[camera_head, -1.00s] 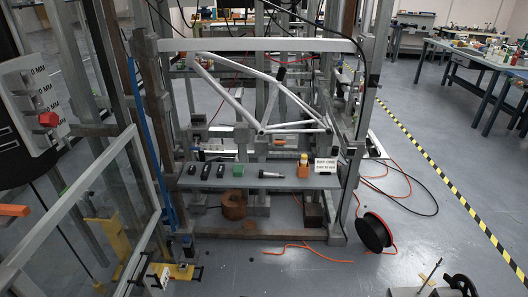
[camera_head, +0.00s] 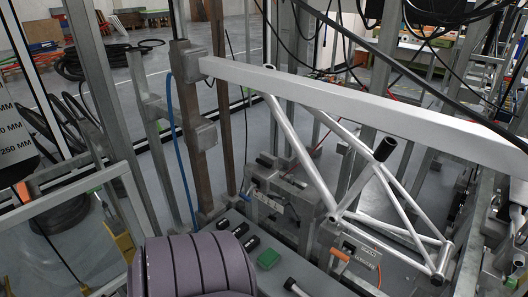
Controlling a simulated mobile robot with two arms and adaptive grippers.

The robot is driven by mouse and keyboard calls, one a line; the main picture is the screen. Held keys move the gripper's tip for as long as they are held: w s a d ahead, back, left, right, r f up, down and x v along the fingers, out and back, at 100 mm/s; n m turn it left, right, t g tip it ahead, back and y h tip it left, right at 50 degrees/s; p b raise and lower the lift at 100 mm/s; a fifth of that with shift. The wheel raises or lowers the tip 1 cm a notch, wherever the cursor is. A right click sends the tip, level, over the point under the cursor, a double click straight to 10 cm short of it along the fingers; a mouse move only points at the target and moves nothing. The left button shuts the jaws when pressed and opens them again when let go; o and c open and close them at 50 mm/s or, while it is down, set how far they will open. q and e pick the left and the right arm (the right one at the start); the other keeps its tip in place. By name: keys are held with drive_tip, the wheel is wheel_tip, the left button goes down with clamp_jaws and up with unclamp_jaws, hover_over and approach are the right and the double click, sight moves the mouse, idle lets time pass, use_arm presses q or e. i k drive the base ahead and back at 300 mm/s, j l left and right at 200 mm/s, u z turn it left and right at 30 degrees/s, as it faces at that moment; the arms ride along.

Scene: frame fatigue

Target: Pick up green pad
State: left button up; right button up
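The green pad (camera_head: 268,258) is a small green block on a grey shelf (camera_head: 318,279) in the lower middle of the head view. It lies beside a row of small black blocks (camera_head: 238,232) to its left. A dark cylindrical tool with a pale end (camera_head: 294,287) lies to its right. A large ribbed dark purple-grey part, probably of my own arm, fills the bottom left of centre and hides part of the shelf. Neither gripper's fingers are in view.
A white bicycle frame (camera_head: 303,158) hangs over the shelf on the right. A long pale beam (camera_head: 350,103) crosses above it. Metal posts and a brown column (camera_head: 190,130) stand behind the shelf. A clear panel with a metal frame (camera_head: 68,187) stands at the left.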

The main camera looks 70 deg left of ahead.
sight(270, 256)
drive_tip(key=i+u, duration=0.1)
drive_tip(key=u, duration=0.8)
drive_tip(key=i+l+u, duration=0.1)
drive_tip(key=u, duration=0.35)
drive_tip(key=l+u, duration=0.1)
drive_tip(key=u, duration=0.35)
drive_tip(key=i+l+u, duration=0.1)
drive_tip(key=u, duration=0.35)
